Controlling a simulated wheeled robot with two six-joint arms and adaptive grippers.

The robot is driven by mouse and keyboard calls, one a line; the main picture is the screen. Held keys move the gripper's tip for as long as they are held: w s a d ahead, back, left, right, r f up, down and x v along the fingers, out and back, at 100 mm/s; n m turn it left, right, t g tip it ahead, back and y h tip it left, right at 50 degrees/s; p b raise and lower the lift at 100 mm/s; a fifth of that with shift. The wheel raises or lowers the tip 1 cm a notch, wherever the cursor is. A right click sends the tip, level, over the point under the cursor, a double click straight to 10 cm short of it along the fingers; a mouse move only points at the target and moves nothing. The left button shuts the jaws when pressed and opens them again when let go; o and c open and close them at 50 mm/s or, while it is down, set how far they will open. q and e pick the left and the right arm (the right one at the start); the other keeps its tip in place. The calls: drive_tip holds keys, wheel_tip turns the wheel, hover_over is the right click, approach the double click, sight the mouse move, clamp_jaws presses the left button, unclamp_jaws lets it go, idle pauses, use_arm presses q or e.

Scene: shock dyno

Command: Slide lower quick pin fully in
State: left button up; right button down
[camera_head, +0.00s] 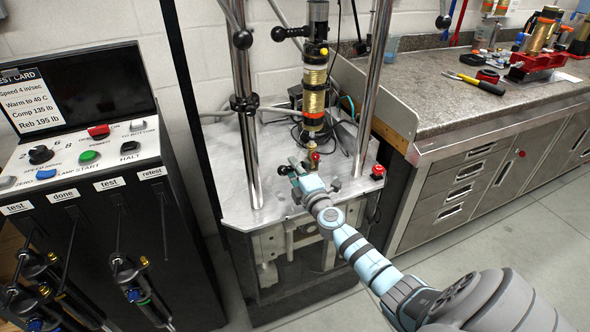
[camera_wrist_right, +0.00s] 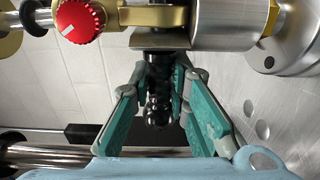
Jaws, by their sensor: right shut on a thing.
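My right gripper (camera_head: 296,168) is at the lower mount of the dyno, below the shock (camera_head: 314,92) with its gold body. In the right wrist view its teal fingers (camera_wrist_right: 160,78) are shut on the black knobbed handle of the lower quick pin (camera_wrist_right: 158,112). The handle lies in line with the fingers, its far end against the silver clevis block (camera_wrist_right: 222,24) and the gold shock eye (camera_wrist_right: 150,16). The pin's shaft is hidden, so I cannot tell its depth. In the head view, my gripper hides most of the pin. My left gripper is out of view.
A red adjuster knob (camera_wrist_right: 78,20) is close to the left of the fingers. Chrome columns (camera_head: 372,90) flank the shock above the metal dyno table (camera_head: 262,200). A red button (camera_head: 377,171) is at the table's right. A control console (camera_head: 85,150) stands left, a workbench (camera_head: 450,85) right.

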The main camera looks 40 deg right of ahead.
drive_tip(key=c, duration=1.5)
unclamp_jaws()
drive_tip(key=shift+d, duration=0.1)
drive_tip(key=v, duration=1.2)
